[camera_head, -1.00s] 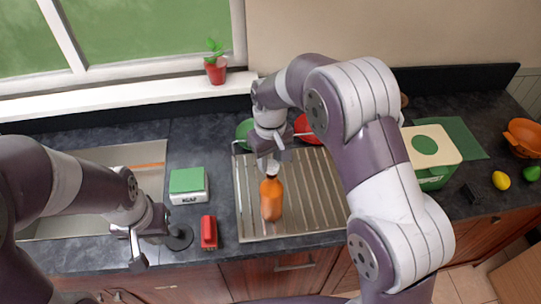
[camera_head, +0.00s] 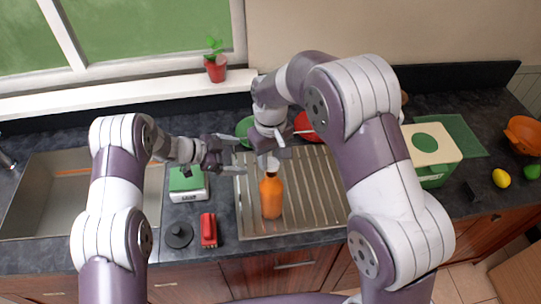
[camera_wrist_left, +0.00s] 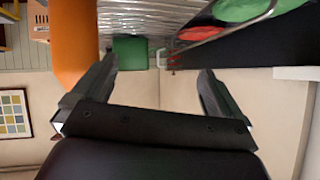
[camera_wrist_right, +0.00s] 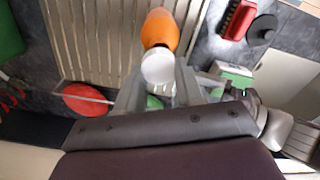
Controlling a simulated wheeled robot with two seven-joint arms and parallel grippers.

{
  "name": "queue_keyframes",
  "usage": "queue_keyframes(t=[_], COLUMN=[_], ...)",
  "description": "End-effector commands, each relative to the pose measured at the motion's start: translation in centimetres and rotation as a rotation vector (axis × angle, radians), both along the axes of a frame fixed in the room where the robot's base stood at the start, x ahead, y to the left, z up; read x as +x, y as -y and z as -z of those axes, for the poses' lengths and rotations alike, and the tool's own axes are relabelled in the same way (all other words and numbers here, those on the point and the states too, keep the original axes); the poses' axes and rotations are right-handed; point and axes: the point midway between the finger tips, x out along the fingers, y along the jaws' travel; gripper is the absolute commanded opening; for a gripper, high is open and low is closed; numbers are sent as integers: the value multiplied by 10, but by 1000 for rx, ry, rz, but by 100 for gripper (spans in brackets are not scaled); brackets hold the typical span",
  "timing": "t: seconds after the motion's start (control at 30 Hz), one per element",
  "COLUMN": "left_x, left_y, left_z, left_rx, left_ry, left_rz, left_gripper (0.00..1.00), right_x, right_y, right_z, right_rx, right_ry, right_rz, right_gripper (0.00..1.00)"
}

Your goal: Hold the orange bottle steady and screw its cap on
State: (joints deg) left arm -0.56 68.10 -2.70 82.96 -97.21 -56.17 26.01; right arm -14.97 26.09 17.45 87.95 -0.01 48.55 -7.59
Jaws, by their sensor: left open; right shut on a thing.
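The orange bottle (camera_head: 271,197) stands upright on the ribbed metal drainboard. It also shows at the upper left of the left wrist view (camera_wrist_left: 77,40) and at the top of the right wrist view (camera_wrist_right: 161,30). My right gripper (camera_head: 269,157) is above the bottle, shut on the white cap (camera_wrist_right: 158,67), which is at the bottle's top; I cannot tell whether it is threaded on. My left gripper (camera_head: 238,156) is open and empty, left of the bottle at about the height of its top, its fingers pointing right. It does not touch the bottle.
Left of the drainboard (camera_head: 318,190) are a green-topped scale (camera_head: 187,183), a red brush (camera_head: 208,230) and a dark round stopper (camera_head: 178,235). Green and red bowls (camera_head: 306,127) sit behind. A sink (camera_head: 60,190) is at the left. The drainboard's right part is bare.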

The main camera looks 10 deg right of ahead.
Motion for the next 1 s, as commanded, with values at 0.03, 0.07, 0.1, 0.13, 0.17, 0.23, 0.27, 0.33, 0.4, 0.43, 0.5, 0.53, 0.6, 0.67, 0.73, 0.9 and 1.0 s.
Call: queue_keyframes(t=[0.03, 0.07, 0.1, 0.13, 0.17, 0.23, 0.27, 0.33, 0.4, 0.43, 0.5, 0.53, 0.6, 0.67, 0.73, 0.9, 1.0], left_x=[-16, -26, -39, -47, -54, -67, -72, -78, -81, -82, -86, -87, -91, -94, -97, -102, -104], left_y=[4, 6, 7, 6, 6, 3, 3, 3, 7, 10, 19, 24, 35, 45, 56, 76, 82], left_z=[19, 28, 39, 46, 51, 61, 64, 68, 72, 74, 79, 82, 88, 94, 100, 111, 115], left_rx=[-18, -28, -37, -42, -46, -50, -51, -52, -53, -53, -52, -52, -52, -52, -51, -52, -51], left_ry=[-33, -55, -84, -104, -122, -154, -165, -180, -185, -185, -185, -186, -185, -185, -184, -183, -182], left_rz=[100, 161, 231, 274, 310, 374, 394, 420, 431, 432, 431, 432, 431, 431, 430, 429, 427], left_gripper=[100, 100, 100, 100, 100, 100, 100, 100, 100, 100, 100, 100, 100, 100, 100, 100, 100], right_x=[0, 0, 0, 0, 0, 0, 0, 0, 0, 0, 0, 0, 0, 0, 0, 0, 0], right_y=[0, 0, 0, 0, 0, 0, 0, 0, 0, 0, 0, 0, 0, 0, 0, 0, 0], right_z=[0, 0, 0, 0, 0, 0, 0, 0, 0, 0, 0, 0, 0, 0, 0, 0, 0], right_rx=[0, 0, 0, 0, 0, 0, 0, 0, 0, 0, 0, 0, 0, 0, 0, 0, 0], right_ry=[0, 0, 0, 0, 0, 0, 0, 0, 0, 0, 0, 0, 0, 0, 0, 0, 0], right_rz=[0, 0, 0, 0, 0, 0, 0, 0, 0, 0, 0, 0, 0, 0, 0, 0, 0], right_gripper=[9, 9, 9, 9, 9, 9, 9, 9, 9, 9, 9, 9, 9, 9, 9, 9, 9])
